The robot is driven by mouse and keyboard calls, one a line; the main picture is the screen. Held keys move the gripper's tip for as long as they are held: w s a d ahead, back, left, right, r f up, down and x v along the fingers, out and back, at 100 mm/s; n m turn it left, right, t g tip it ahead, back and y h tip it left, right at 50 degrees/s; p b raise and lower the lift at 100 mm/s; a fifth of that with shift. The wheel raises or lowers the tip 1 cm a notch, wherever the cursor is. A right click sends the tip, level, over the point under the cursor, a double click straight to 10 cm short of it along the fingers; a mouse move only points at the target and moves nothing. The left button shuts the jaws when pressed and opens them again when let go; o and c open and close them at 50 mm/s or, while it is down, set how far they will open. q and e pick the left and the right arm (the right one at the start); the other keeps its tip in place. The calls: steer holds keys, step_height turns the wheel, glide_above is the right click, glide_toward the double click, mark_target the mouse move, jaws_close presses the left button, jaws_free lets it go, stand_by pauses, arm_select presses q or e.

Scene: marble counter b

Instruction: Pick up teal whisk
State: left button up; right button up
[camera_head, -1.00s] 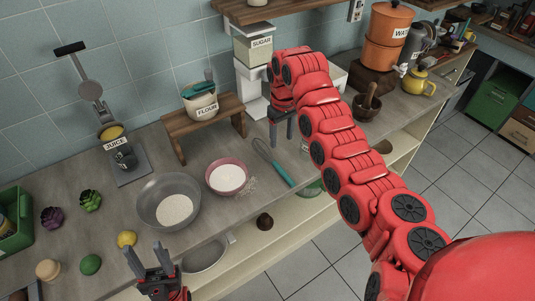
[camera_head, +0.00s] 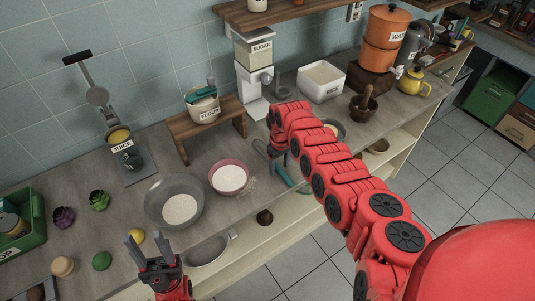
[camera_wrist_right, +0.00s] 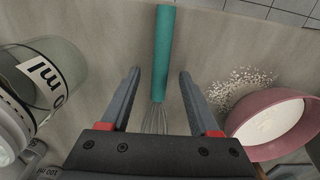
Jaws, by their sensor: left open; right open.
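The teal whisk lies on the counter, its teal handle (camera_head: 285,176) partly hidden by my right arm in the head view. In the right wrist view, its handle (camera_wrist_right: 164,52) points away from me and its wire end runs back between the fingers, partly hidden by the gripper body. My right gripper (camera_wrist_right: 160,76) is open above the whisk, with one finger on each side and a visible gap to each. It also shows in the head view (camera_head: 277,158), low over the whisk. My left gripper (camera_head: 146,242) is open and empty near the counter's front edge.
A pink bowl (camera_head: 229,191) of white powder stands left of the whisk, with powder spilled beside it. A grey bowl (camera_head: 152,206) is further left. A sugar dispenser (camera_head: 255,95) and a flour pot on a wooden stand (camera_head: 178,126) are behind.

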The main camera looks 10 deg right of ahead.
steer(key=shift+w+f, duration=0.1)
steer(key=shift+f, duration=0.4)
jaws_close()
steer(key=shift+r, duration=0.1)
